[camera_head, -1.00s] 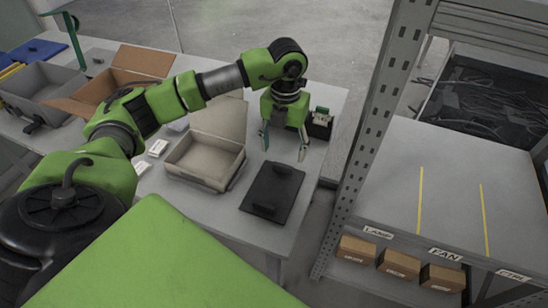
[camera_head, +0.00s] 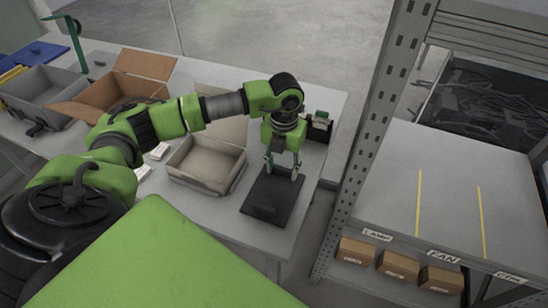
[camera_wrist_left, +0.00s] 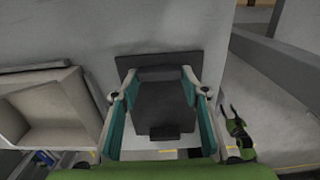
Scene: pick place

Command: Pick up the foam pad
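The foam pad is not plain to tell apart. A flat dark board (camera_head: 262,204) lies on the grey table, with a dark raised block near each end; one of these may be the pad. My left gripper (camera_head: 282,176) points down over the board's far end. In the left wrist view the dark board (camera_wrist_left: 160,102) lies below the gripper. Its two fingers (camera_wrist_left: 160,73) stand apart, one on each side of a dark block. I cannot tell whether they touch it. My right gripper is not in the head view.
An open grey box (camera_head: 203,168) stands left of the board. A brown carton (camera_head: 143,66) and a grey bin (camera_head: 42,90) are farther left. A small green and black device (camera_head: 319,126) is at the right edge. A metal shelf (camera_head: 450,190) stands to the right.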

